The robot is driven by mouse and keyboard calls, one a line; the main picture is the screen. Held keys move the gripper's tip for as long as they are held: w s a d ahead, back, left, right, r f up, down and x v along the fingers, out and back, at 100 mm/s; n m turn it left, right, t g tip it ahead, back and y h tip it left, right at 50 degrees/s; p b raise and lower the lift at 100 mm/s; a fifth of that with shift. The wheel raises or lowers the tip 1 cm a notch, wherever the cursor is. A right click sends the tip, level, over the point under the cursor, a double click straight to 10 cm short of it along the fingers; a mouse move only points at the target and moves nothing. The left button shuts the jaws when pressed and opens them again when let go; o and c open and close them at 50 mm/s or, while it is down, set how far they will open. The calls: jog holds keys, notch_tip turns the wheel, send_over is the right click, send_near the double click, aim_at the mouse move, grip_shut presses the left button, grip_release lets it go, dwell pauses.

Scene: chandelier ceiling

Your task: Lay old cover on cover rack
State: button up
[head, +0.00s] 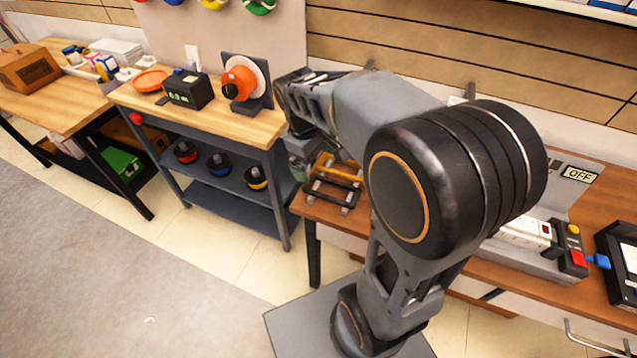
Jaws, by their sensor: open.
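My arm reaches up and left across the view, and my gripper (297,108) is at its far end, by the right end of the grey workbench. My gripper is open; its fingertips are not clearly seen, and I see nothing held. An orange, round part (240,82) with a pale disc behind it stands on a dark bracket on that workbench. A flat orange disc (150,81) lies further left on the same top. A small yellow-and-black frame (335,182) stands on the brown table, partly behind my arm. I cannot tell which of these is the old cover or the cover rack.
A black box (188,90) stands on the workbench. Dark round pieces with red, blue and yellow sit on its shelf (222,192). Coloured rings (259,5) hang on the wall panel. A wooden box (27,68) is far left.

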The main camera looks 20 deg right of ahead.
jog(key=s+a+m+t+y, duration=0.2)
jog(key=s+a+m+t, duration=0.1)
jog(key=s, duration=0.5)
jog(key=shift+s+m+t, duration=0.3)
jog(key=shift+m+t, duration=0.3)
jog(key=shift+m, duration=0.7)
